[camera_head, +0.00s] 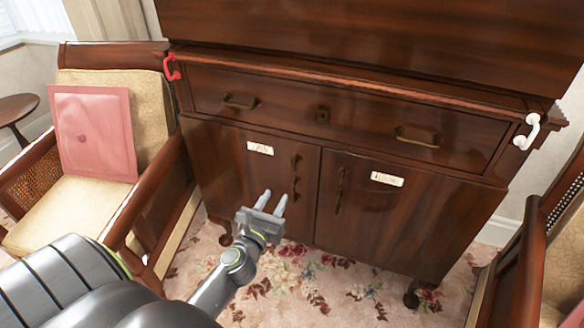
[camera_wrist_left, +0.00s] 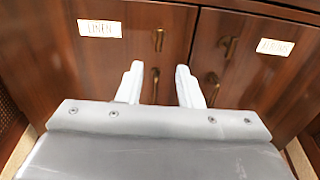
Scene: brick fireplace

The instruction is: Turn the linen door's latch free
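The linen door (camera_head: 232,178) is the left door of a dark wood cabinet. Its white label (camera_head: 260,148) reads LINEN in the left wrist view (camera_wrist_left: 99,29). A small brass latch (camera_wrist_left: 158,39) sits near the door's inner edge, roughly upright; it also shows in the head view (camera_head: 296,161). A brass pull handle (camera_wrist_left: 155,82) is below it, seen between my fingers. My left gripper (camera_head: 273,200) is open and empty, in front of the door's lower part, with its fingers pointing toward the cabinet. I see no contact with the latch. My right gripper is out of view.
The right door (camera_head: 405,220) has its own label (camera_head: 387,179), latch (camera_wrist_left: 228,46) and handle (camera_wrist_left: 211,88). A drawer (camera_head: 365,122) is above. A red hook (camera_head: 172,68) and white hook (camera_head: 527,132) are at the cabinet's sides. Armchairs flank it, the left one (camera_head: 135,215) near my arm.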

